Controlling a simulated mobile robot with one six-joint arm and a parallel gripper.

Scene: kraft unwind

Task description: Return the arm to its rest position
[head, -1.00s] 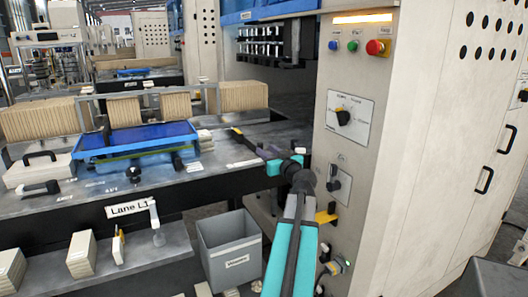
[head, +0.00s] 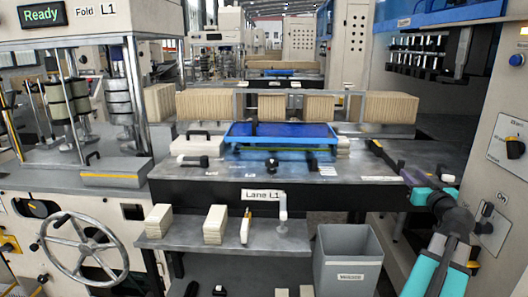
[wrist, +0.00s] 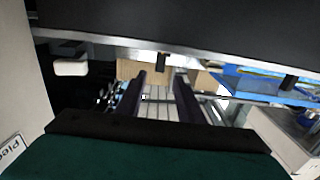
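My arm, with teal links, stands at the lower right of the head view beside the control cabinet. My gripper (head: 404,172) is small and dark there, close to the right end of the lane table (head: 340,195). In the wrist view, two dark fingers of my gripper (wrist: 160,88) stand apart with nothing held between them. The head view does not show clearly whether the gripper touches anything.
A cream cabinet with knobs (head: 513,148) stands close on the right. A grey bin (head: 347,262) stands below the table. A blue tray (head: 238,139) and brown paper stacks (head: 205,107) are on the table. A folding machine with a handwheel (head: 85,250) is left.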

